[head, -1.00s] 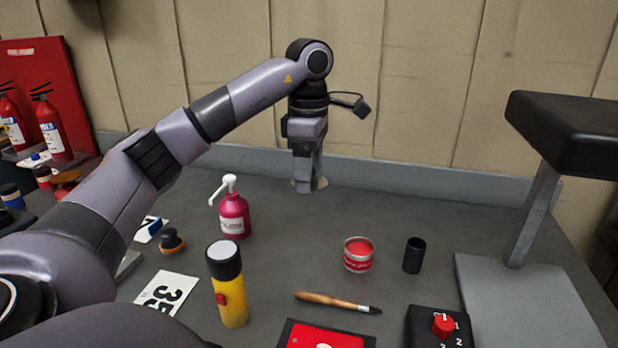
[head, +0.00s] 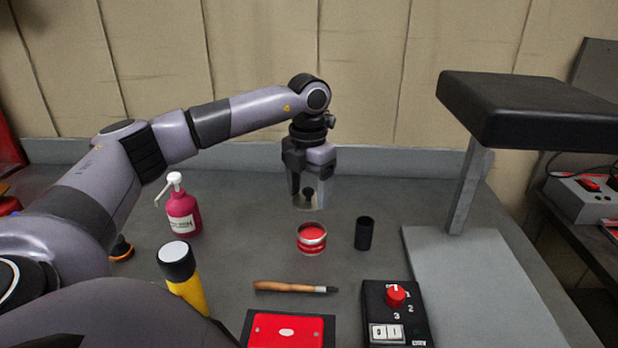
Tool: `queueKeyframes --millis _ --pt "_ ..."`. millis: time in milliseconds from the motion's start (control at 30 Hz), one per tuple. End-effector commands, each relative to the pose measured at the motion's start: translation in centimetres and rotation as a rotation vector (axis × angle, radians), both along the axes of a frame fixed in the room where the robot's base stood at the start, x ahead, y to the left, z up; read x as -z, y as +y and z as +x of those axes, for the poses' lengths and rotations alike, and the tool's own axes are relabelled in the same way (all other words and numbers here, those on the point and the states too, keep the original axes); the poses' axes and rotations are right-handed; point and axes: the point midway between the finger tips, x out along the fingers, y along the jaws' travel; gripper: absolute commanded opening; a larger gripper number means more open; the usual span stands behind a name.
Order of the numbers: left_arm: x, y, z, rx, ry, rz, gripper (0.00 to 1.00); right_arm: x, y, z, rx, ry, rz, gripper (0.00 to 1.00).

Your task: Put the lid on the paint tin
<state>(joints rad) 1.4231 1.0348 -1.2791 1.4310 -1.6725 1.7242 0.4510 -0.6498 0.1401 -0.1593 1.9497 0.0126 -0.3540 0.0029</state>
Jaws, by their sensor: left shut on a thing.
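The paint tin (head: 311,243) stands open and upright on the grey bench, with red paint showing in its top. My left gripper (head: 308,190) points down just behind the tin, shut on the lid (head: 308,204). My right gripper is not in view.
A black cylinder (head: 363,233) stands just right of the tin, and a brush (head: 293,287) lies in front. A pump bottle (head: 183,213) and a yellow torch (head: 188,287) are at left. A switch box (head: 408,322) and a padded stand (head: 470,190) are at right.

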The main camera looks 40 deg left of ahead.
Motion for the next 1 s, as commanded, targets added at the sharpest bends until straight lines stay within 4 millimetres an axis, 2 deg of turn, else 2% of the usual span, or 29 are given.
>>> queueKeyframes --millis 133,367,833,1000 --pt "0.5 0.1 -0.1 -0.077 0.001 0.000 0.41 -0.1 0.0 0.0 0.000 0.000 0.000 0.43" --pt "1.2 0.1 -0.1 -0.104 0.001 0.000 0.41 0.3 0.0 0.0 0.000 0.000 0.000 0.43" --pt "5.3 0.1 -0.1 -0.102 0.002 0.000 0.41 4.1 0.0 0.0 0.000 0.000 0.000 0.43" --pt "6.5 0.1 -0.1 -0.102 0.001 -0.001 0.41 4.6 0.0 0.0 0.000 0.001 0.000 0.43"
